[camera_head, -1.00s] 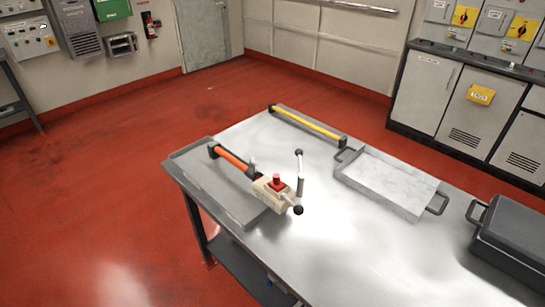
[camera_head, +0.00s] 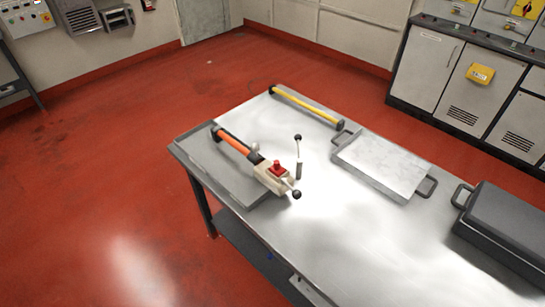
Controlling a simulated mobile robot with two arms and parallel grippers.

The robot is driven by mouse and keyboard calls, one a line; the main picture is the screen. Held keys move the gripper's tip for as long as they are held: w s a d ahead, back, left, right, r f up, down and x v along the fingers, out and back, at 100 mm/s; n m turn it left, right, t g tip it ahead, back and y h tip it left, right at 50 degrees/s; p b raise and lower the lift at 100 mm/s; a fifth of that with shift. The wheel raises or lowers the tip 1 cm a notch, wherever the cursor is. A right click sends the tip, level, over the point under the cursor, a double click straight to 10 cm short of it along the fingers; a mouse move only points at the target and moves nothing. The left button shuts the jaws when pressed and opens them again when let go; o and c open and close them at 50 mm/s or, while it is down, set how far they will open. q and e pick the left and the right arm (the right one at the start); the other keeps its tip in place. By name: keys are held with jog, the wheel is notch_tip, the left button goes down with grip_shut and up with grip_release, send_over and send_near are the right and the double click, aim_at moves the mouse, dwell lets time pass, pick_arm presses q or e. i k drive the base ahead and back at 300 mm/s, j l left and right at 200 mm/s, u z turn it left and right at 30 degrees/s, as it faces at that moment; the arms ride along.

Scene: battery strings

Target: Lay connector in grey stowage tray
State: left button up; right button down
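A device with an orange bar (camera_head: 233,143), a beige body (camera_head: 270,178), a red top knob and a black ball lever lies at the table's left end. It may be the connector; I cannot tell for sure. It lies across a shallow grey tray (camera_head: 232,186) with a low rim, its beige end at or over the tray's right side. A second, pale metal tray (camera_head: 384,164) with two dark handles stands farther right and looks empty. Neither of my grippers is in view.
The metal table (camera_head: 325,225) has free room at its middle and front. A yellow bar (camera_head: 305,106) lies along the back edge. A short upright post with a black ball (camera_head: 298,158) stands beside the device. A dark lidded case (camera_head: 505,230) sits at the right.

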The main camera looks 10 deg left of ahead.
aim_at(240, 162)
jog(key=i+j, duration=0.1)
jog(key=j, duration=0.25)
jog(key=i+j, duration=0.1)
jog(key=j, duration=0.25)
jog(key=i+j, duration=0.15)
jog(key=j, duration=0.2)
jog(key=i+j, duration=0.1)
jog(key=j, duration=0.25)
jog(key=z, duration=1.7)
